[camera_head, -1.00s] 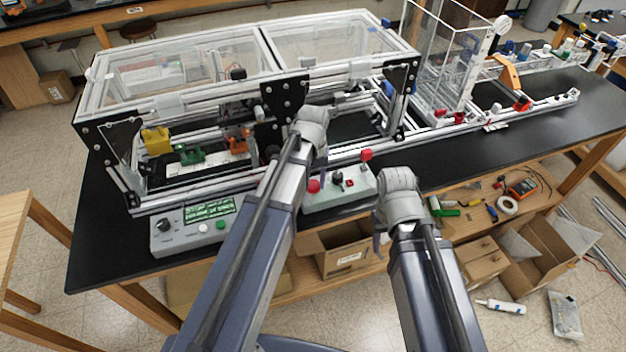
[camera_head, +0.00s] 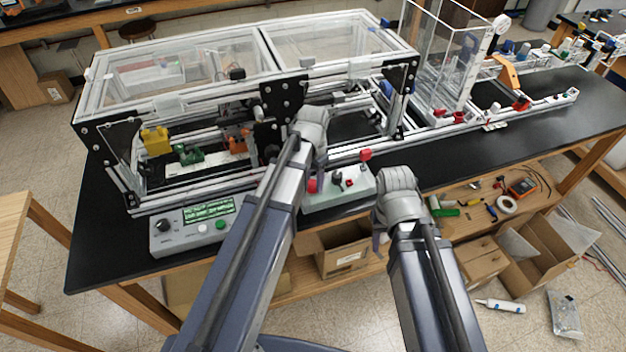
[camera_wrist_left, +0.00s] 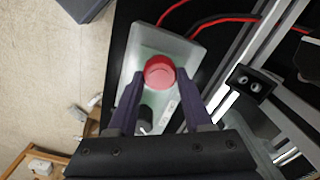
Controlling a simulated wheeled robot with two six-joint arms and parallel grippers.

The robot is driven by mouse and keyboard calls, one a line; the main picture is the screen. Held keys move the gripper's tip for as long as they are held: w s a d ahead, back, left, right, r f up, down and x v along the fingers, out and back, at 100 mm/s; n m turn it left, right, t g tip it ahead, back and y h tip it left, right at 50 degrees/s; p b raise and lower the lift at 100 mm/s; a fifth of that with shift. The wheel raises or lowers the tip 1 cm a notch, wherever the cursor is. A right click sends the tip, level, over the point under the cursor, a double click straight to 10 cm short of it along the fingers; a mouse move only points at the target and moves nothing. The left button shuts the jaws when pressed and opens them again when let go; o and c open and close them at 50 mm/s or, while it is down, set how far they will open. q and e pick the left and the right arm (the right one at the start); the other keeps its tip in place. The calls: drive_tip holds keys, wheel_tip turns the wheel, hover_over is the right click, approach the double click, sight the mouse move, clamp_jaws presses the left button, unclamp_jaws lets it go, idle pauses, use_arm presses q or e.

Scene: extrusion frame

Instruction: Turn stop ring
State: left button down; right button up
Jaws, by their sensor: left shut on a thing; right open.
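The red round stop ring (camera_wrist_left: 160,69) sits on a pale control box (camera_wrist_left: 140,40) in the left wrist view. My left gripper (camera_wrist_left: 159,80) has its two fingers on either side of the ring and is shut on it. In the head view the red ring (camera_head: 312,186) shows beside my left forearm, on the left end of the box (camera_head: 350,197); the left fingers are mostly hidden there. My right gripper (camera_head: 379,240) is open and empty, in front of the bench edge, with its fingers only partly in view.
A black knob (camera_wrist_left: 145,115) stands on the same box close to the left fingers. A second box with a green display (camera_head: 208,210) is at the left. The extrusion frame (camera_head: 290,100) rises just behind the boxes.

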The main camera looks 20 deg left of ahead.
sight(313, 183)
idle(0.3)
use_arm(q)
drive_tip(key=shift+c, duration=1.5)
unclamp_jaws()
wheel_tip(313, 183, up, 8)
drive_tip(key=p, duration=0.8)
drive_tip(key=shift+f, duration=0.1)
